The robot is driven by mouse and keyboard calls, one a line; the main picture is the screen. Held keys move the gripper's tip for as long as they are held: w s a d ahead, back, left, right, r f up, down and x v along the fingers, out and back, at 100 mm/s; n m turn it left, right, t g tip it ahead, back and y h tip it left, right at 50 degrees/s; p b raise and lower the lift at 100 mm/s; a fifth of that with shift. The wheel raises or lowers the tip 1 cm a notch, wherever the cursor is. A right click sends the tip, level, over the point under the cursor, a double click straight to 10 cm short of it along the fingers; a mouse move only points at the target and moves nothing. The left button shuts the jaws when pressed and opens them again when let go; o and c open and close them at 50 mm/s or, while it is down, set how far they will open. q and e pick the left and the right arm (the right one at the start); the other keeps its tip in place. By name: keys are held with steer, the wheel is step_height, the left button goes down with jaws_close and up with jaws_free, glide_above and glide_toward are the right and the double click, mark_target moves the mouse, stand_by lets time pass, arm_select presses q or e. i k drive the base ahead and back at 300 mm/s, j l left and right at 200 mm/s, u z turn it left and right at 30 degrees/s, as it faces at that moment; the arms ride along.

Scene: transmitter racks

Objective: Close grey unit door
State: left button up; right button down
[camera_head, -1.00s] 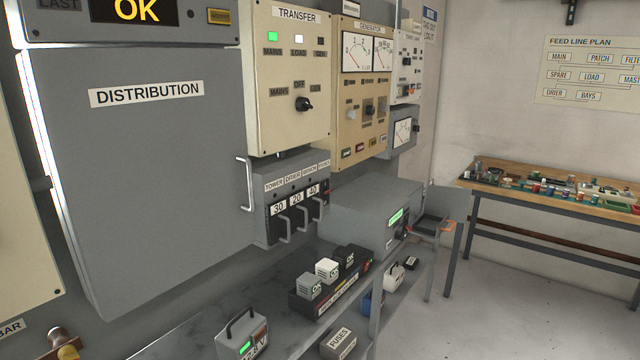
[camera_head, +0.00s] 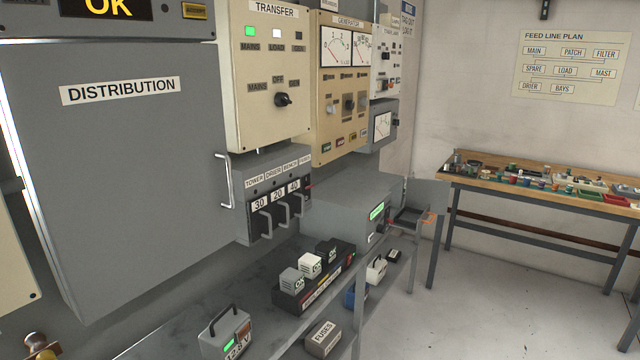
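A grey unit (camera_head: 345,205), a box with a small green display, stands on the bench below the meter panels. A thin grey panel (camera_head: 429,192), which looks like its door swung open, stands out to the right of the unit's front. A dark, tray-like part (camera_head: 408,217) with an orange piece (camera_head: 429,217) shows between the unit and this panel. The hinge and the inside of the unit are too small or hidden to tell. Neither of my grippers is in view.
A large grey DISTRIBUTION cabinet (camera_head: 130,190) with a bar handle (camera_head: 223,180) fills the left. A battery box (camera_head: 226,333) and a row of small blocks (camera_head: 310,265) sit on the bench. A wooden worktable (camera_head: 540,182) is at the back right; the floor before it is clear.

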mark_target(419, 193)
steer(key=i+l, duration=0.9)
steer(key=l, duration=0.15)
